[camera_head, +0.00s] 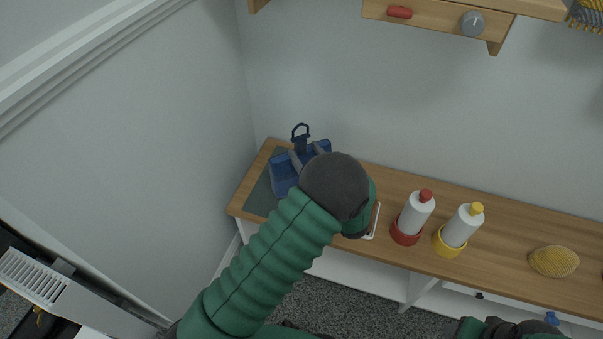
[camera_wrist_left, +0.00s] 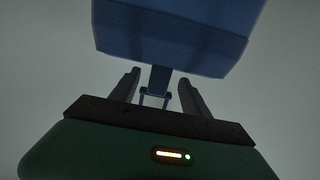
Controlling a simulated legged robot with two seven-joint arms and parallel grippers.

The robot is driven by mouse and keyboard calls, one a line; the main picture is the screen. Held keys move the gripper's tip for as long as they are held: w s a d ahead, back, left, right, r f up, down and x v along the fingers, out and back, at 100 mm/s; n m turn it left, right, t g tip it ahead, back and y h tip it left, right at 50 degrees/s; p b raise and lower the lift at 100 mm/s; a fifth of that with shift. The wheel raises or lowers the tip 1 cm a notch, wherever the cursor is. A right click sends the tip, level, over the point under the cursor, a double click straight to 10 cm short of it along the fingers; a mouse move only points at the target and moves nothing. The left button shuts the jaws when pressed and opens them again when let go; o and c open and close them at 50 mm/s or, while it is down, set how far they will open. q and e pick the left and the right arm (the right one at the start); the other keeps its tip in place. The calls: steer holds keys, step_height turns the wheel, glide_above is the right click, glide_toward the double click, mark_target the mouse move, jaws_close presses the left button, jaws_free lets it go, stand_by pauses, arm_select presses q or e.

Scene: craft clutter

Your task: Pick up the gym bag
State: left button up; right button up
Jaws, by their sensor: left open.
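The blue gym bag (camera_head: 281,174) stands on a dark mat at the left end of the wooden bench. Its dark blue strap with a loop (camera_head: 301,130) sticks up above it. My left arm and wrist hide the bag's lower right part. My left gripper (camera_head: 306,153) is open at the bag's top. In the left wrist view the bag (camera_wrist_left: 170,38) fills the top. Its strap reaches down between the two spread fingers of my left gripper (camera_wrist_left: 159,77), apart from both. A bit of my right arm shows at the bottom right; its fingers do not show.
On the bench (camera_head: 500,222) stand a white bottle with a red cap (camera_head: 415,213), one with a yellow cap (camera_head: 462,226), each in a coloured holder, and a yellow oval brush (camera_head: 553,261). A wall shelf (camera_head: 435,15) is above. A wall closes the left side.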

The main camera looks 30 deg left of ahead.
arm_select(q)
steer(key=shift+w+a, duration=0.25)
steer(key=shift+a, duration=0.1)
steer(key=shift+w+a, duration=0.15)
steer(key=shift+a, duration=0.05)
steer(key=b+x, duration=0.3)
steer(key=x, duration=0.1)
steer(key=shift+f, duration=0.35)
steer(key=shift+w+a+r, duration=0.1)
steer(key=shift+w+a, duration=0.1)
steer(key=shift+a, duration=0.2)
steer(key=shift+c, duration=0.2)
steer(key=shift+d, duration=0.1)
jaws_close()
